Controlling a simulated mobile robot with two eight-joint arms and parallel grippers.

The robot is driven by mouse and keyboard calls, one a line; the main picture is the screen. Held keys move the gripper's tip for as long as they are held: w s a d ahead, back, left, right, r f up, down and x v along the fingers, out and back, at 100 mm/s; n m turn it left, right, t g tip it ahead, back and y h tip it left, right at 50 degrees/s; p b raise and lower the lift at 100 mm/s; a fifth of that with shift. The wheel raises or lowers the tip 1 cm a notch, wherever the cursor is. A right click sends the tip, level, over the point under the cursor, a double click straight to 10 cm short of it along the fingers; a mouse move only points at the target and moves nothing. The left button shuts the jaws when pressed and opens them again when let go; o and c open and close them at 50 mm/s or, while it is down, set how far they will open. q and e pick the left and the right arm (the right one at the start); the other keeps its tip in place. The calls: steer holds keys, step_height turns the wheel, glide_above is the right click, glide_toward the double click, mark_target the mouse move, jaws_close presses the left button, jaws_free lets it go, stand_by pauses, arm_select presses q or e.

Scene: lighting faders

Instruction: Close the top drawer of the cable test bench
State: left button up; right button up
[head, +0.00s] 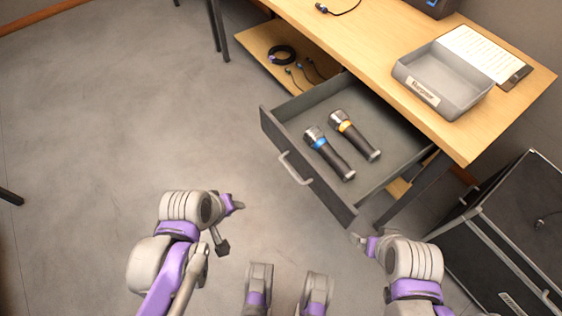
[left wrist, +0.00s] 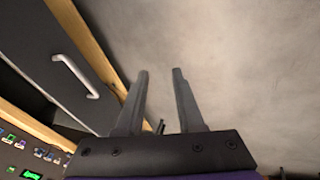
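The top drawer (head: 312,178) of the wooden-topped bench (head: 345,32) is pulled well out, its dark front and pale bar handle (head: 295,168) facing me. Two dark handheld pieces with silver heads lie inside, one with a blue band (head: 328,152), one with a yellow band (head: 355,135). My left gripper (head: 232,225) is open and empty, left of and in front of the drawer front, apart from it. In the left wrist view its spread fingers (left wrist: 160,75) have nothing between them; a dark front with a pale handle (left wrist: 76,76) shows at left. My right gripper (head: 362,242) is beside the drawer's near right corner; its opening is unclear.
A grey tray (head: 443,82) and a white sheet (head: 478,52) are on the bench top. A lower wooden shelf (head: 262,42) holds a coiled cable (head: 282,54). A black case (head: 520,230) stands at right. The floor (head: 130,100) left of the drawer is clear.

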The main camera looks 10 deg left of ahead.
arm_select(q)
steer(key=w+r+n, duration=0.1)
steer(key=n, duration=0.1)
steer(key=w+r+n+h+p, duration=0.1)
steer(key=n, duration=0.2)
steer(key=w+r+n+p, duration=0.1)
steer(key=n, duration=0.1)
steer(key=shift+d+r, duration=0.15)
steer(key=shift+d, duration=0.05)
steer(key=c, duration=0.5)
steer(key=w+r+n+h+p, duration=0.1)
steer(key=n, duration=0.2)
steer(key=w+r+n+p, duration=0.1)
steer(key=w+n, duration=0.1)
steer(key=n, duration=0.2)
steer(key=w+r+n+t+h+p, duration=0.1)
steer(key=n+p, duration=0.1)
steer(key=n, duration=0.2)
steer(key=shift+w+a+r+h, duration=0.1)
steer(key=shift+w+h, duration=0.2)
steer(key=shift+w, duration=0.05)
jaws_close()
steer(key=w+d+f+n+b, duration=0.2)
steer(key=w+d+f, duration=0.5)
steer(key=f, duration=0.1)
steer(key=shift+w+f+b, duration=0.2)
steer(key=shift+w+b, duration=0.2)
arm_select(e)
step_height(320, 180, up, 5)
steer(key=shift+f, duration=0.1)
